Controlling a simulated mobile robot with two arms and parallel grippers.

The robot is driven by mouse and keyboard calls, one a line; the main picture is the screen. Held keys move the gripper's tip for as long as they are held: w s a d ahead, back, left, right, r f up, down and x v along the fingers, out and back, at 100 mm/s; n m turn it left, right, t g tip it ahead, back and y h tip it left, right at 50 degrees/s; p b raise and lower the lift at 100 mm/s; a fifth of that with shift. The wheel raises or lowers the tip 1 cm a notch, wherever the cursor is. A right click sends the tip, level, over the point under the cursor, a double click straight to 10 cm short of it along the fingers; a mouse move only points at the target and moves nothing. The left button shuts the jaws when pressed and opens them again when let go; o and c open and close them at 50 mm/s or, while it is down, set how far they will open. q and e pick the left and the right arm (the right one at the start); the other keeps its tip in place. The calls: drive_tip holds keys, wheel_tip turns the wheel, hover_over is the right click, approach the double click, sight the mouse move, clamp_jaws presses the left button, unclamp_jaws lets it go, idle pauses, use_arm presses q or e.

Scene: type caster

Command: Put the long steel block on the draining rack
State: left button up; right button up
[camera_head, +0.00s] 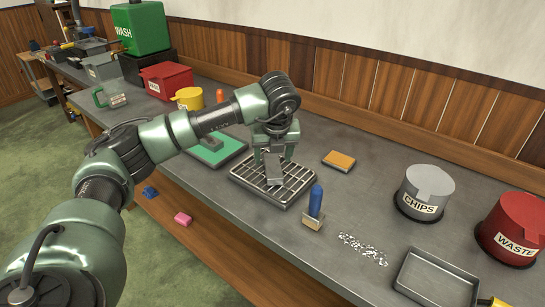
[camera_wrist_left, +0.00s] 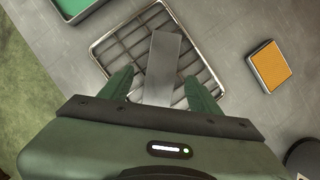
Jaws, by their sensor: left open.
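The long steel block (camera_wrist_left: 163,62) is a plain grey bar. In the wrist view it lies over the draining rack (camera_wrist_left: 112,45), a dark tray with a wire grid, and appears to rest on it. In the head view the block (camera_head: 274,174) shows just below my left gripper (camera_head: 272,158), over the rack (camera_head: 297,181). My left gripper (camera_wrist_left: 160,86) is open, with one green finger on each side of the block and visible gaps. The block's near end is hidden by the gripper body. My right gripper is not in view.
An orange sponge-like block (camera_head: 339,160) lies behind the rack; a blue-handled brush (camera_head: 315,205) stands in front of it, near metal chips (camera_head: 362,248). The CHIPS bin (camera_head: 425,190) and WASTE bin (camera_head: 515,228) stand at right.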

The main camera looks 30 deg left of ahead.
use_arm(q)
drive_tip(key=p+v, duration=0.3)
drive_tip(key=v, duration=0.5)
drive_tip(key=shift+s+r, duration=0.1)
drive_tip(key=shift+r, duration=0.05)
